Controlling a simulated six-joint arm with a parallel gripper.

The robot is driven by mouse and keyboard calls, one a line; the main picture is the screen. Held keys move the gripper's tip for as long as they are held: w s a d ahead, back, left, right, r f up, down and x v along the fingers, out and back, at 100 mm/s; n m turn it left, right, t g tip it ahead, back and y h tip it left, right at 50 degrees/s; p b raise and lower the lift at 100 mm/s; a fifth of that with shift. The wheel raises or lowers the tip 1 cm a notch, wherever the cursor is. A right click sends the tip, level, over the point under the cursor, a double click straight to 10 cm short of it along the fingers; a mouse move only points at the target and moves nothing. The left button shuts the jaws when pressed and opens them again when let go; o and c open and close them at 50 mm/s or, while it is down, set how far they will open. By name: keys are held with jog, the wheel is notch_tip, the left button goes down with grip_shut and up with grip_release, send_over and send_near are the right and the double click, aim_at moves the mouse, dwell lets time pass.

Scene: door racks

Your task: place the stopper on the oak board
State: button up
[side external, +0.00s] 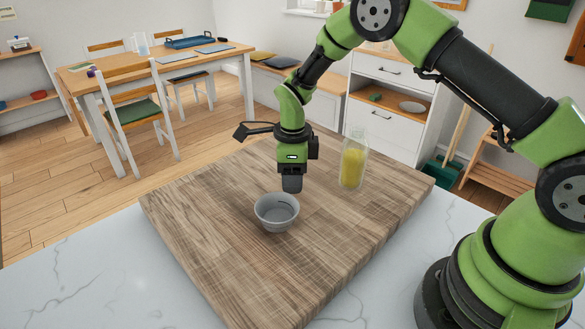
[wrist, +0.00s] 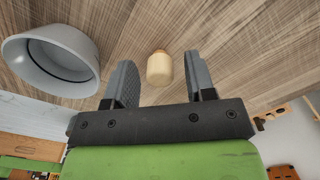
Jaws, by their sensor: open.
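The stopper (wrist: 160,69) is a small cream piece with a small knob at one end. In the wrist view it lies between my gripper's two fingers, with a gap on each side, and appears to rest on the oak board (wrist: 225,30). My gripper (wrist: 161,62) is open around it. In the side view the oak board (side external: 200,220) is a broad brown slab, and my gripper (side external: 291,187) points down, low over its middle. The stopper cannot be made out there, apparently hidden by the fingers.
A grey bowl (side external: 277,213) stands on the board close in front of my gripper; it also shows at left in the wrist view (wrist: 40,65). A clear jar with yellow contents (side external: 352,160) stands to the right. The board's left and front areas are clear.

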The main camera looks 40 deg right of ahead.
notch_tip(320, 180, up, 12)
jog(key=shift+r, duration=0.2)
jog(key=s+r+n+t, duration=0.2)
jog(key=s+r+n, duration=0.4)
jog(key=r, duration=0.3)
jog(key=s+r+n+t+y, duration=0.1)
jog(key=s+r+n+t, duration=0.1)
jog(key=s+n, duration=0.6)
jog(key=s+a+r+n+t+y, duration=0.1)
jog(key=s+r+n+t, duration=0.1)
jog(key=s+n, duration=0.7)
jog(key=shift+s+r+t, duration=0.2)
jog(key=shift+s+t, duration=0.05)
jog(key=shift+t, duration=0.35)
